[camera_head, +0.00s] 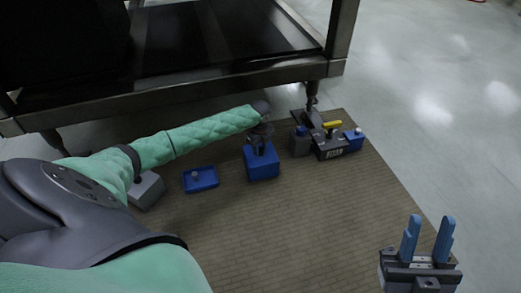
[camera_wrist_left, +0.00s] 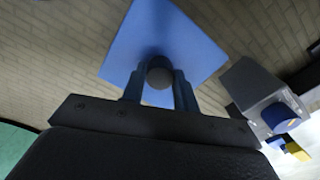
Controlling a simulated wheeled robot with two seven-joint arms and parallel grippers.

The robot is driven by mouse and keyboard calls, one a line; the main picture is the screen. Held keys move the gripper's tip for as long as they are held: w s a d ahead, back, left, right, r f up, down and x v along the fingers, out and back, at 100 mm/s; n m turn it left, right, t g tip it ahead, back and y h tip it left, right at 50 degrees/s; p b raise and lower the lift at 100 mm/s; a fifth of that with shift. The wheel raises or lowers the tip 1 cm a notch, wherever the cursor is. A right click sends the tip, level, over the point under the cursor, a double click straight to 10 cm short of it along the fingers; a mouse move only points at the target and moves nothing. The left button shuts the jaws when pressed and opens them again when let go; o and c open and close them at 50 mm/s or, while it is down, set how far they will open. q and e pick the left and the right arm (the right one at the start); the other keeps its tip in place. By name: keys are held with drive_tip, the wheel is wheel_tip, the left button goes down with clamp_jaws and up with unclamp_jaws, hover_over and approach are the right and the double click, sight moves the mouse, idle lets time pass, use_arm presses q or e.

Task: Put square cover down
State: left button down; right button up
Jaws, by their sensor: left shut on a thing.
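The square cover is blue with a grey round knob; in the left wrist view the cover (camera_wrist_left: 198,45) lies flat to the camera beyond the fingertips. My left gripper (camera_wrist_left: 159,82) is shut on the knob, one finger on each side. In the head view my left gripper (camera_head: 259,132) is at the blue square block (camera_head: 263,168), in the middle of the mat. Whether the cover rests on something or hangs just above it, I cannot tell. My right gripper (camera_head: 427,232) is open and empty at the lower right.
A blue tray-like piece with a small knob (camera_head: 203,183) lies left of the blue block, and a grey block (camera_head: 146,191) further left. Right of it stand a grey box (camera_head: 299,146), a dark fixture with a yellow handle (camera_head: 331,125) and a small blue block (camera_head: 355,141). The front mat (camera_head: 300,230) is clear.

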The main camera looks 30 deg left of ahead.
use_arm(q)
drive_tip(key=shift+f, duration=0.25)
drive_tip(key=c, duration=1.1)
unclamp_jaws()
